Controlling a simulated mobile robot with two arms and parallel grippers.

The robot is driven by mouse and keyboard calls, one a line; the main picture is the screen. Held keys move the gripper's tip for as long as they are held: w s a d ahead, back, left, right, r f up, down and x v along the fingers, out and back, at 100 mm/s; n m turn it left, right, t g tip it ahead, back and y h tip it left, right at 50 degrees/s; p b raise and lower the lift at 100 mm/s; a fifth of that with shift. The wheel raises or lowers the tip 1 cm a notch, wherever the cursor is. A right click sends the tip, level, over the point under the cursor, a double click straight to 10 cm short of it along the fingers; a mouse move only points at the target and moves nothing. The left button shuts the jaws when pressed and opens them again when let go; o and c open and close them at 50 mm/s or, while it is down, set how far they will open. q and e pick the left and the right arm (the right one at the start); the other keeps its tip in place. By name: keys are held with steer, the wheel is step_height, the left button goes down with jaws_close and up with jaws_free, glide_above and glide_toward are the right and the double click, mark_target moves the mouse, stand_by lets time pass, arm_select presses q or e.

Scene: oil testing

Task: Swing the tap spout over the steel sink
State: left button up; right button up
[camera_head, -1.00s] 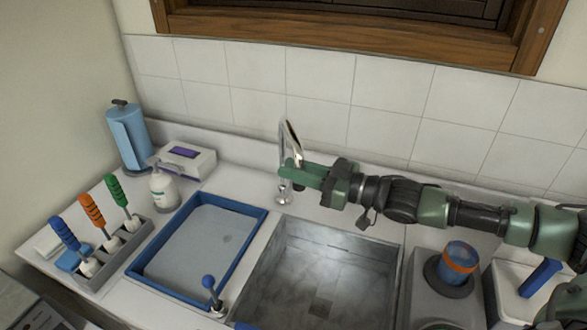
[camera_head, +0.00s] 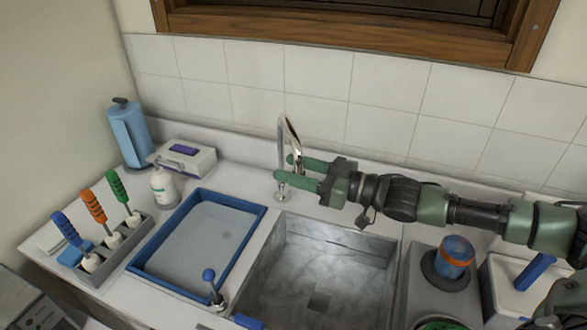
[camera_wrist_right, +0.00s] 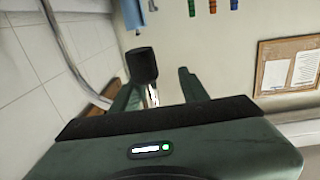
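The chrome tap (camera_head: 281,150) stands on the counter behind the steel sink (camera_head: 325,258). Its spout (camera_head: 293,130) arches up and bends down to the right, with its end close to my right gripper's fingers. My right gripper (camera_head: 284,168) reaches in from the right at the tap, its two green fingers apart. In the right wrist view the fingers (camera_wrist_right: 160,90) are also apart. A dark cylinder with a bright metal part below shows near the left finger, and a curved chrome pipe (camera_wrist_right: 63,40) passes at the left. I cannot tell whether the fingers touch the tap. My left gripper is out of view.
An orange-and-blue container (camera_head: 455,257) stands right of the sink.

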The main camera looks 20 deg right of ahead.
steer(key=s+d, duration=0.3)
steer(key=d, duration=0.4)
steer(key=s+d, duration=0.3)
steer(key=d, duration=0.4)
steer(key=shift+s+b, duration=0.4)
steer(key=shift+b, duration=0.05)
stand_by(1.1)
steer(key=shift+f, duration=0.1)
stand_by(0.4)
